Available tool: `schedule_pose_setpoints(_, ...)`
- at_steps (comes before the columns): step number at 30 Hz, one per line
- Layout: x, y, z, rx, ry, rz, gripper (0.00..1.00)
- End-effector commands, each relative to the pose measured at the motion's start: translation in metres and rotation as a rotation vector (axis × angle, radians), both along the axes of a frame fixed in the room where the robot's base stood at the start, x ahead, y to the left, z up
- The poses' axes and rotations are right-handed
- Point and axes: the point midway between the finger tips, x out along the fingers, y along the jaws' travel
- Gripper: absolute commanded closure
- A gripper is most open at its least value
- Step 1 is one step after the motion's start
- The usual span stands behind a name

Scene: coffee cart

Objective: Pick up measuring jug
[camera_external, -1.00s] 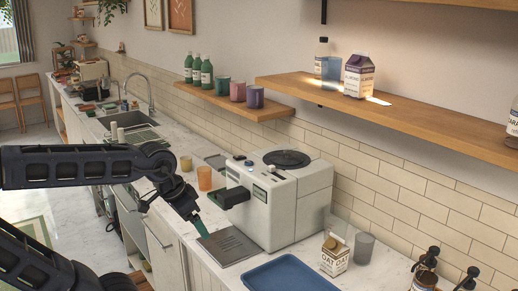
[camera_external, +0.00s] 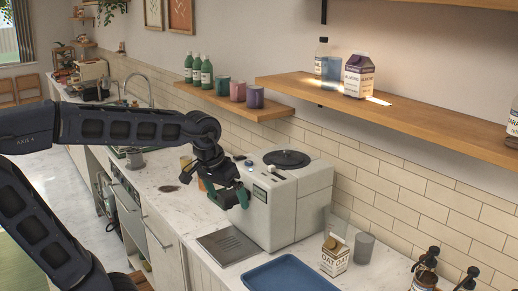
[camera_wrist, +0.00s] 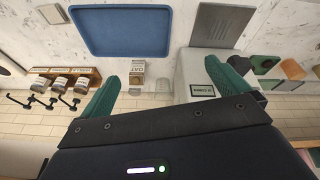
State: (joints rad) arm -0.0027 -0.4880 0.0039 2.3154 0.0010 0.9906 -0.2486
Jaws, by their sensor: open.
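A clear, see-through vessel (camera_external: 337,221) stands on the counter between the white coffee machine (camera_external: 305,205) and the oat carton (camera_external: 335,254). It also shows in the wrist view (camera_wrist: 163,87). It may be the measuring jug, but its handle and markings are too small to tell. My gripper (camera_external: 229,199) is open and empty, raised in front of the machine's left side. In the wrist view, its green fingers (camera_wrist: 161,70) are spread wide, with the clear vessel appearing between them at a distance.
A grey cup (camera_external: 364,247) stands beside the carton, near the tiled wall. A blue tray (camera_external: 290,273) and a grey drip plate (camera_external: 228,246) lie at the counter's front. Pump bottles (camera_external: 425,268) stand at right. Wooden shelves (camera_external: 430,118) run above the counter.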

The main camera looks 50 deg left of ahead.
Motion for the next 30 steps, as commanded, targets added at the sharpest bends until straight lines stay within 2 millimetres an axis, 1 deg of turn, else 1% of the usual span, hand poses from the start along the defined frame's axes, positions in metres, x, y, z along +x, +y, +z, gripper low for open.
schedule_pose_setpoints(1, 0.015, 0.000, 0.003, -0.008, 0.011, 0.026, 0.00)
schedule_pose_setpoints(6, 0.063, 0.002, 0.010, -0.038, 0.042, 0.123, 0.00)
schedule_pose_setpoints(14, 0.139, 0.004, 0.010, -0.078, 0.089, 0.276, 0.00)
schedule_pose_setpoints(19, 0.189, 0.006, 0.002, -0.100, 0.120, 0.376, 0.00)
schedule_pose_setpoints(23, 0.226, 0.008, -0.008, -0.115, 0.143, 0.452, 0.00)
schedule_pose_setpoints(30, 0.295, 0.011, -0.036, -0.138, 0.182, 0.596, 0.00)
